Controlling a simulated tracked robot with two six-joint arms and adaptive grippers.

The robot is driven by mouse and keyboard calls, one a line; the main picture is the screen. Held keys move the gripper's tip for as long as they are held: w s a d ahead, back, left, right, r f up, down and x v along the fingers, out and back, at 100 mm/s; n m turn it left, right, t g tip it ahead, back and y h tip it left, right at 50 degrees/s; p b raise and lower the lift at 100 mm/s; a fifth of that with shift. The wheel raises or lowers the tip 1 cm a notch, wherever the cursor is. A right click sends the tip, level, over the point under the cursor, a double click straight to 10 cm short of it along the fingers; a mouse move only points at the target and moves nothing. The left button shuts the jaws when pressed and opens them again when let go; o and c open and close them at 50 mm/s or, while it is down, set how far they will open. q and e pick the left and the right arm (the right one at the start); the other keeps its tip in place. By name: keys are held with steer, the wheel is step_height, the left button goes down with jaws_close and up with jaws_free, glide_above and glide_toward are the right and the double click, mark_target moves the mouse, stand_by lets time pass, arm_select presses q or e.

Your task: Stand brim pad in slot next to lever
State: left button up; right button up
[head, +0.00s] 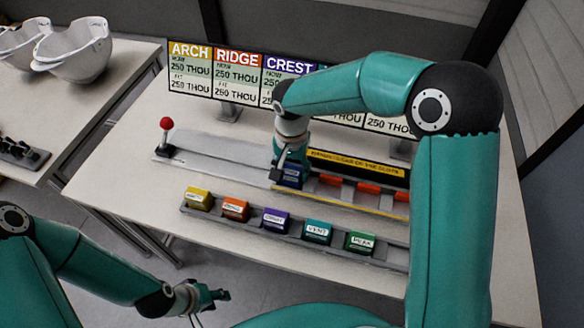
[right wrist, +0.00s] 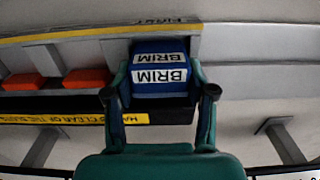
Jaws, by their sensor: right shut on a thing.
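The blue brim pad (head: 291,175) is in my right gripper (head: 286,168), at the left end of the slot row on the long grey fixture (head: 215,150). In the right wrist view the blue pad (right wrist: 160,70), labelled BRIM, sits between the two fingers of my right gripper (right wrist: 160,95). The pad's lower end is hidden, so I cannot tell whether it is seated. The lever (head: 166,135), with a red ball knob, stands upright at the fixture's left end, well apart from the pad. My left gripper (head: 212,298) appears open and empty, low in front of the table.
Red-orange blocks (head: 368,187) lie along the slot row right of the pad. A front rack (head: 248,229) holds yellow, orange, purple, teal and green pads. A sign board (head: 190,77) stands behind. White helmet shells (head: 80,55) are on the left table.

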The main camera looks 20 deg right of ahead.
mark_target(292, 168)
steer(key=shift+f, duration=0.2)
steer(key=o, duration=1.1)
steer(key=shift+o, duration=0.2)
step_height(292, 168, up, 12)
steer(key=shift+s, duration=0.1)
